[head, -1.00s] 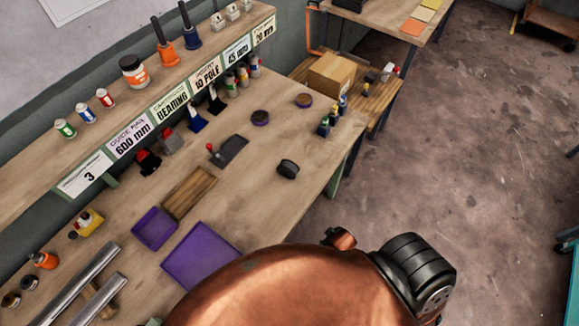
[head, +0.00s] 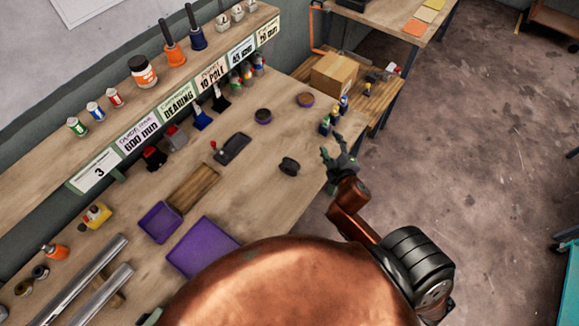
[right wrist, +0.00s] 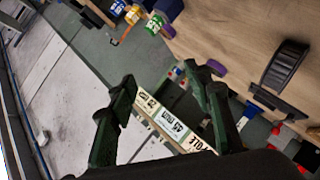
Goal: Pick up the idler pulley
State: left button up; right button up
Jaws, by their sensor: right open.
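The idler pulley appears to be the short black spool-shaped part (head: 289,166) lying alone on the right part of the wooden bench. A black ribbed part, apparently the same one, shows large at the right of the right wrist view (right wrist: 283,66). My right gripper (head: 333,149) is open and empty at the bench's right edge, to the right of the pulley and apart from it. Its two dark fingers also show spread in the right wrist view (right wrist: 167,85), with nothing between them. My left gripper is not in view.
Small bottles (head: 334,112) stand near the right gripper at the bench edge. A dark tray (head: 233,148) and purple trays (head: 204,247) lie left. Bench around the pulley is clear.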

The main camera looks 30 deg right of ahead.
jog(key=w+a+r+n+t+y, duration=0.3)
jog(key=w+a+r+n, duration=0.15)
jog(key=r, duration=0.25)
jog(key=w+a+r+n+t+y, duration=0.2)
jog(key=w+a+r+n+t, duration=0.15)
jog(key=r+n, duration=0.3)
jog(key=a+r+n+g+y, duration=0.2)
jog(key=a+n+y, duration=0.6)
jog(key=a+n, duration=0.25)
jog(key=n+g+h, duration=0.4)
jog(key=n+g, duration=0.8)
jog(key=n, duration=0.3)
send_near(291, 162)
jog(key=x, duration=0.3)
jog(key=shift+w+a+f+m, duration=0.1)
jog(key=shift+w+a+m, duration=0.05)
jog(key=shift+w+m, duration=0.1)
jog(key=p+x, duration=0.1)
jog(key=x, duration=0.6)
jog(key=shift+f, duration=0.4)
jog(key=shift+s, duration=0.1)
